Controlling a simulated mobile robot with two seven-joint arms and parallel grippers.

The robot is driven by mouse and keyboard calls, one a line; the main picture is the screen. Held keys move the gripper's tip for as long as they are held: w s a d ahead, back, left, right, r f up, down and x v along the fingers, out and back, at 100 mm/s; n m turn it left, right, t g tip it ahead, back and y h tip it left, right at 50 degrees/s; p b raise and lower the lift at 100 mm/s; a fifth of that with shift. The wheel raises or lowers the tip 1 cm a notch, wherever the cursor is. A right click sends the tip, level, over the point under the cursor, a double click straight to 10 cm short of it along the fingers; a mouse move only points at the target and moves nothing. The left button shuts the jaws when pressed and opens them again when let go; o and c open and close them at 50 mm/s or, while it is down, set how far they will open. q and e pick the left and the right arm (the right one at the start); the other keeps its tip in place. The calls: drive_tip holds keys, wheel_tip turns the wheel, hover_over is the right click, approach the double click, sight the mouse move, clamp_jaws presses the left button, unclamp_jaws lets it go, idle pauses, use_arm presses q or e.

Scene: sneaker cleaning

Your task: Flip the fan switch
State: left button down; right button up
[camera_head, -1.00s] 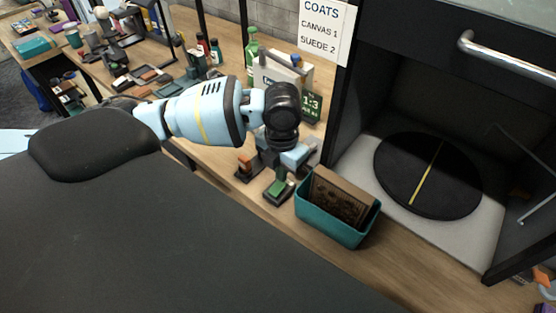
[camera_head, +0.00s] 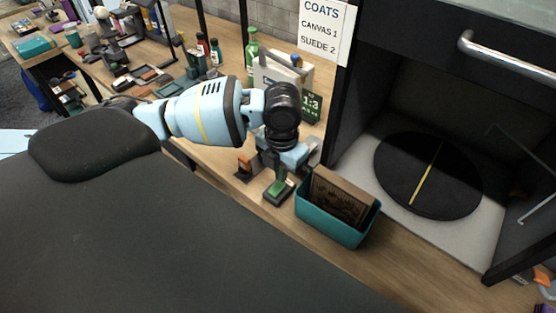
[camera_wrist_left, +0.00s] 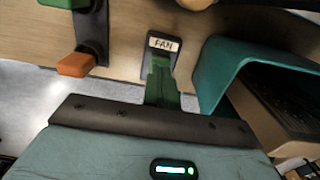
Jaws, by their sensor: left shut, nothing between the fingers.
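The fan switch (camera_head: 278,188) is a green lever on a dark base, standing on the wooden bench left of the teal bin. In the left wrist view its FAN label (camera_wrist_left: 163,44) is readable, and the green lever (camera_wrist_left: 161,80) points toward my gripper body. My left gripper (camera_head: 284,174) is shut and empty, pointing down right at the switch. Its fingertips are hard to make out, so I cannot tell whether they touch the lever. A second switch with an orange lever (camera_head: 244,163) stands to the left; it also shows in the left wrist view (camera_wrist_left: 76,64). My right gripper is out of view.
The teal bin (camera_head: 327,224) holding brown boards (camera_head: 343,196) stands close to the right of the fan switch. Beyond it is an open dark cabinet with a round black turntable (camera_head: 428,175). Bottles (camera_head: 252,48) and a white carrier stand behind my arm.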

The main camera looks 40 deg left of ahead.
use_arm(q)
drive_tip(key=shift+f, duration=0.35)
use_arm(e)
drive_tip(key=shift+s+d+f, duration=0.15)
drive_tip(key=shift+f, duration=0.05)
use_arm(q)
drive_tip(key=shift+f, duration=0.4)
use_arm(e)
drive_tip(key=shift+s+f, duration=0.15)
use_arm(q)
drive_tip(key=shift+f, duration=0.3)
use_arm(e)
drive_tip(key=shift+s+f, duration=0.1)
use_arm(q)
drive_tip(key=shift+r, duration=1)
drive_tip(key=shift+r+p, duration=1)
drive_tip(key=shift+r, duration=1.6)
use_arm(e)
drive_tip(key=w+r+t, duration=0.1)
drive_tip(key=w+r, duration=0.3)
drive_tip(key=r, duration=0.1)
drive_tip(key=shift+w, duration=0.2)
use_arm(q)
drive_tip(key=shift+f, duration=0.1)
